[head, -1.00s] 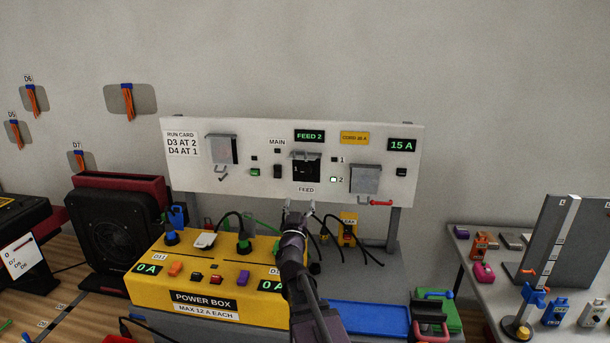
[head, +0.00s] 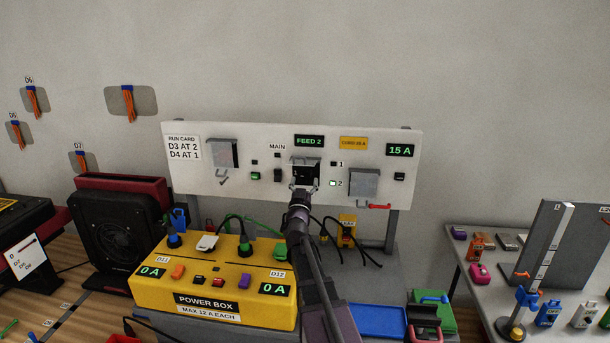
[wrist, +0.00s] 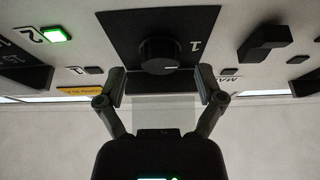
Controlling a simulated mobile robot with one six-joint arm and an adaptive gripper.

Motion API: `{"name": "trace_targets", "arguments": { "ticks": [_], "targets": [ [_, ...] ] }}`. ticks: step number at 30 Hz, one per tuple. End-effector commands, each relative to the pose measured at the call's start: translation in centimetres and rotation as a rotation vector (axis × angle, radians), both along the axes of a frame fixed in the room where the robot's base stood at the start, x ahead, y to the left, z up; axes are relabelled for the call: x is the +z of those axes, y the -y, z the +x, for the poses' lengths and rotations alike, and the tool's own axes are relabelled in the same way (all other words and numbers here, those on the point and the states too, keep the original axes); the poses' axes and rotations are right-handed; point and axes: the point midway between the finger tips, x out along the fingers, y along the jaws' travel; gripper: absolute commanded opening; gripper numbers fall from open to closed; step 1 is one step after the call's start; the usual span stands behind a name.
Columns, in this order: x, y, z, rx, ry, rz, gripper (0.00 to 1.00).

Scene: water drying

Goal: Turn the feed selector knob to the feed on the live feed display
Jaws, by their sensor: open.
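The live feed display (head: 309,141) reads FEED 2 in green. The feed selector knob (wrist: 159,54) is a dark round knob on a black plate (wrist: 118,24). Its small white mark is on the right side in the wrist view, the side of the plate's "1". My gripper (wrist: 162,82) is open, its fingers spread to either side just short of the knob, and appears empty. In the head view my gripper (head: 302,188) covers the knob. A pale panel (wrist: 165,110), apparently the raised cover, shows between the fingers.
Lamp 2 (head: 333,183) is lit; lamp 1 (head: 333,164) is dark. A main switch (head: 277,174) and covered boxes (head: 222,153) (head: 364,183) flank the knob. The yellow power box (head: 150,290) with plugs and cables stands below left. A red handle (head: 379,206) is at lower right.

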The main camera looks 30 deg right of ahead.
Motion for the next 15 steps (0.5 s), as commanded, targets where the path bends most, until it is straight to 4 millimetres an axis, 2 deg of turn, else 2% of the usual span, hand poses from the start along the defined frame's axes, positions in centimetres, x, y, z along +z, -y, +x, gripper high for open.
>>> {"name": "trace_targets", "arguments": {
  "ticks": [6, 15],
  "targets": [
    [0.63, 0.81, 1.18, 0.0, 0.001, 0.001, 0.87],
    [0.62, 0.9, 1.25, 0.0, 0.001, 0.001, 0.87]
  ]
}}
